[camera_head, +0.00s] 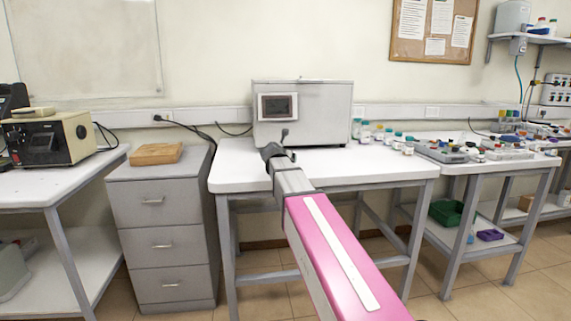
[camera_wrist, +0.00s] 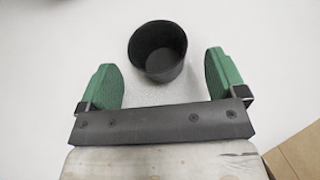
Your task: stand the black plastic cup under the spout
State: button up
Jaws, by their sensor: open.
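The black plastic cup (camera_wrist: 158,66) stands upright and empty on a white tabletop in the wrist view. My gripper (camera_wrist: 160,64) is open, with one green finger on each side of the cup's near part. Gaps show on both sides, and neither finger touches the cup. In the head view my gripper (camera_head: 271,152) is low over the middle table, in front of the grey machine (camera_head: 330,112) with a small display. I cannot make out the cup there; my arm end covers that area. A small dark part (camera_head: 285,133) below the display may be the spout, partly masked by my gripper.
The middle white table (camera_head: 375,168) is mostly bare right of my arm. Several small bottles (camera_head: 378,132) stand right of the machine. A drawer cabinet (camera_head: 160,220) with a wooden board (camera_head: 157,153) is at left. Another table (camera_head: 470,165) with trays stands at right.

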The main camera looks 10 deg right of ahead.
jog(key=x, duration=0.4)
jog(key=shift+w+r, duration=0.15)
jog(key=shift+r, duration=0.25)
jog(key=c, duration=1)
jog(key=shift+c, duration=0.3)
